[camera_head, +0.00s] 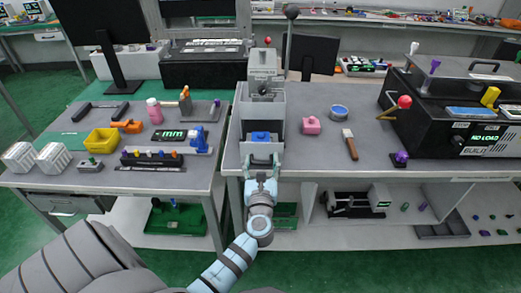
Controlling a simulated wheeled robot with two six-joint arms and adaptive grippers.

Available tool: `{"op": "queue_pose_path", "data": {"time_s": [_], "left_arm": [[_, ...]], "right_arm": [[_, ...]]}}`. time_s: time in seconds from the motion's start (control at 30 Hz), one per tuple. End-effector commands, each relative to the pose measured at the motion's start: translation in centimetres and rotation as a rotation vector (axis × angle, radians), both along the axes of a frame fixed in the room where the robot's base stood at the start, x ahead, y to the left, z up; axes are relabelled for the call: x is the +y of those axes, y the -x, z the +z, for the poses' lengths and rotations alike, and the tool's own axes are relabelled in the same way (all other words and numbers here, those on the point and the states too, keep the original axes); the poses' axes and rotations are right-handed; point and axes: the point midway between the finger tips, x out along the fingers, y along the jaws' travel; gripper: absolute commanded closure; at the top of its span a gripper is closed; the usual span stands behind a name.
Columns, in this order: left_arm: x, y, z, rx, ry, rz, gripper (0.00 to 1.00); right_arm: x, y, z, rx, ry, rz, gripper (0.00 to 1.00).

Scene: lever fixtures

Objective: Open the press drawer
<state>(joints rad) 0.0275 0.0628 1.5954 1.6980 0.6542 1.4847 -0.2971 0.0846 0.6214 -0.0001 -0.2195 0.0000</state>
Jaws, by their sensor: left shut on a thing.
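The grey press (264,66) stands at the middle of the view, with a tall lever ending in a dark knob (292,12). Its pale drawer (247,148) is at the front, near the table's front edge. A blue block (261,138) shows inside it. How far the drawer stands out is hard to tell. My left gripper (262,166) is at the drawer's front, shut on its handle, which the fingers mostly cover. My right gripper is not in view.
A pink piece (311,125), a round blue-topped tin (339,113) and a brush (350,144) lie to the right. A black machine (430,125) with a red-knobbed lever stands further right. The left table (60,175) holds a yellow bin (101,141) and tools.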

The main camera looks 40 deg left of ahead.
Motion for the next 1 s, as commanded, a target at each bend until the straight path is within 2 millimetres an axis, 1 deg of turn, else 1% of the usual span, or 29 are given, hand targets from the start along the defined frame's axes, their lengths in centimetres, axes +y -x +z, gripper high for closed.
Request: {"op": "queue_pose_path", "data": {"time_s": [0.07, 0.3, 0.33, 0.37, 0.57, 0.67, 0.83, 0.9, 1.0], "left_arm": [[-0.5, 0.1, -0.1, 0.0, 0.006, -0.009, 0.92], [-0.4, 0.1, -0.2, 0.0, 0.008, -0.009, 0.93], [-0.4, 0.1, -0.2, 0.0, 0.008, -0.009, 0.38], [-0.4, 0.1, -0.2, 0.0, 0.007, -0.009, 0.33], [-0.6, 0.5, -0.3, 0.0, 0.009, -0.008, 0.33], [-1.5, 1.9, -0.3, 0.001, 0.009, -0.006, 0.33], [-3.5, 5.1, -0.3, -0.001, 0.011, -0.001, 0.33], [-4.1, 6.0, -0.2, -0.001, 0.01, -0.001, 0.33], [-4.4, 6.5, -0.1, -0.003, 0.008, -0.001, 0.33]], "right_arm": [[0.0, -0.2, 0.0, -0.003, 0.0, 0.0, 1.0], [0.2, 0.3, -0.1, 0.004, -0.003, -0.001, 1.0], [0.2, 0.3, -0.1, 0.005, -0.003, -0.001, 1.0], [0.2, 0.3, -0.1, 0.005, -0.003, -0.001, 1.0], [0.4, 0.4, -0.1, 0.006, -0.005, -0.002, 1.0], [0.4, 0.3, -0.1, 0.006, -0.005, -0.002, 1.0], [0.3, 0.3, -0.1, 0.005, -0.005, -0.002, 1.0], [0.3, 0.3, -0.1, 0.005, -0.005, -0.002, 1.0], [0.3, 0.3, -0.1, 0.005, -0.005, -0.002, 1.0]]}}
